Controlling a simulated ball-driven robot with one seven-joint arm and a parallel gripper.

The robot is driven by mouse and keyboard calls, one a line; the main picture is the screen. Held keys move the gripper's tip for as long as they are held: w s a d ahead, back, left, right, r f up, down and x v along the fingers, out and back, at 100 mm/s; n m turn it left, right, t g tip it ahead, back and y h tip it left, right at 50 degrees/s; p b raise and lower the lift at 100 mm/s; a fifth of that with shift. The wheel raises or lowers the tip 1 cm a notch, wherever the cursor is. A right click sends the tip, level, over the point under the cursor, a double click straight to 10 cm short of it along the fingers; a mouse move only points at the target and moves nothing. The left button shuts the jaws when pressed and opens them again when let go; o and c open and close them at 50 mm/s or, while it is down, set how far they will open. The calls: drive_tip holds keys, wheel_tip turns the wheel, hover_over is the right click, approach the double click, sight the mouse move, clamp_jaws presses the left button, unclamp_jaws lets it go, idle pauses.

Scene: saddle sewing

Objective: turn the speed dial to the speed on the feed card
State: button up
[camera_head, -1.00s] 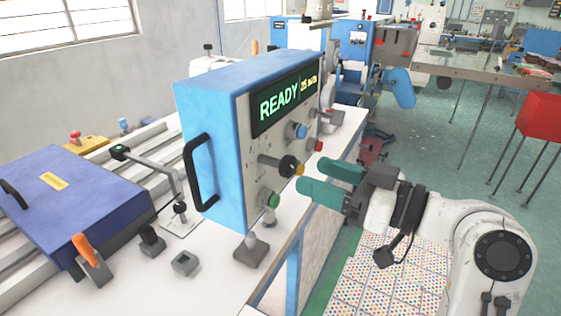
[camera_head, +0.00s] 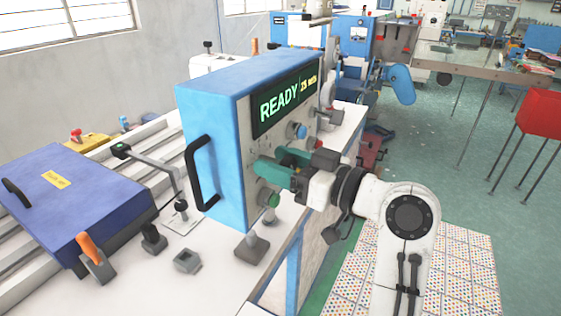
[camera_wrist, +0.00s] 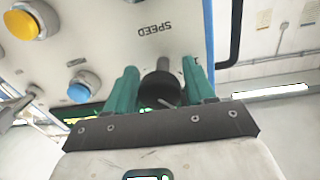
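The black speed dial (camera_wrist: 160,88) shows in the wrist view under the upside-down word SPEED on the panel. My gripper (camera_wrist: 160,85) has its two green fingers on either side of it. The fingers are apart; I cannot tell whether they touch the dial. In the head view my gripper (camera_head: 270,162) is at the front of the blue control box (camera_head: 215,150) and hides the dial. The display (camera_head: 285,104) reads READY in green, with a smaller yellow figure that looks like 25. I cannot make out a feed card for certain.
A blue button (camera_wrist: 82,90) and a yellow button (camera_wrist: 25,25) sit near the dial in the wrist view. A black handle (camera_head: 200,172) stands out at the box's left.

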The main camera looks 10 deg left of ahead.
drive_tip(key=c, duration=0.8)
drive_tip(key=shift+m+p, duration=0.3)
drive_tip(key=shift+r+m+p, duration=0.15)
drive_tip(key=shift+m+p, duration=0.35)
drive_tip(key=m+p, duration=0.2)
drive_tip(key=m, duration=0.1)
drive_tip(key=shift+d+p, duration=0.1)
drive_tip(key=shift+p, duration=0.3)
drive_tip(key=shift+w+m+g+h+p, duration=0.1)
drive_tip(key=shift+m+g+h+p, duration=0.2)
drive_tip(key=shift+m+p, duration=1.05)
drive_tip(key=shift+f+m, duration=0.2)
drive_tip(key=shift+m, duration=0.05)
drive_tip(key=o, duration=1)
